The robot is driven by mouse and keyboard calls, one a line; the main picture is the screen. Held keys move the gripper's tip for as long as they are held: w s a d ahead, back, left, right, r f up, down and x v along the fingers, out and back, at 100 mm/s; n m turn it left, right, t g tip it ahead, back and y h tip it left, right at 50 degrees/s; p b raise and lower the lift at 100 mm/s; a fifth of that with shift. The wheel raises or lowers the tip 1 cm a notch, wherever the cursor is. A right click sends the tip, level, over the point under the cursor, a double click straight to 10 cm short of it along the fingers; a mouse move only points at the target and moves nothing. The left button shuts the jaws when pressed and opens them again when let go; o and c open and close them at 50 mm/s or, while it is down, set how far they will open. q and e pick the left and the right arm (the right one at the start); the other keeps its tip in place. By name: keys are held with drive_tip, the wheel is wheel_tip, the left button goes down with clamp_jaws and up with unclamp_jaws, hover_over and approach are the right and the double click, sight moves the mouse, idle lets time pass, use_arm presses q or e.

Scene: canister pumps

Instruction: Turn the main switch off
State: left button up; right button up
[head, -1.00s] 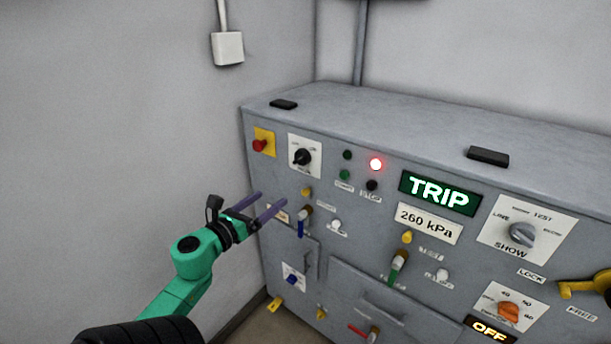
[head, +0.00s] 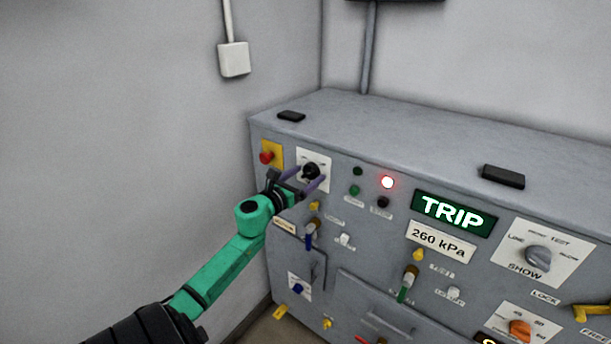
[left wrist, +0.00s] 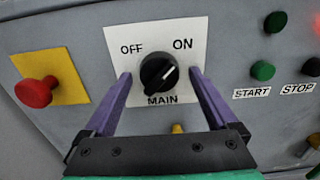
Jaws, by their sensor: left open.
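The main switch (left wrist: 158,74) is a black rotary knob on a white plate (left wrist: 118,36) marked OFF, ON and MAIN. Its white pointer line aims up and right, toward ON. In the head view the knob (head: 311,170) sits at the upper left of the grey panel, partly behind my gripper. My left gripper (head: 302,180) is open, and its purple fingers (left wrist: 160,92) stand on either side of the knob in the left wrist view. I cannot tell whether they touch it. My right gripper is not in view.
A red push button (left wrist: 36,92) on a yellow plate is left of the switch. Green START (left wrist: 263,70) and dark STOP buttons are to the right, below a lit red lamp (head: 388,182). A yellow knob (left wrist: 179,128) is just below. A display (head: 453,213) reads TRIP.

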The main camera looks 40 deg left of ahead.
use_arm(q)
drive_tip(key=c, duration=1.4)
drive_tip(key=shift+n, duration=1)
drive_tip(key=n+p, duration=0.1)
drive_tip(key=n, duration=0.5)
drive_tip(key=shift+d+p, duration=0.1)
drive_tip(key=shift+p, duration=0.2)
drive_tip(key=n+p, duration=0.2)
drive_tip(key=n, duration=0.3)
drive_tip(key=shift+r+n, duration=0.1)
drive_tip(key=shift+n, duration=0.3)
drive_tip(key=shift+n+p, duration=0.7)
drive_tip(key=shift+n, duration=1.4)
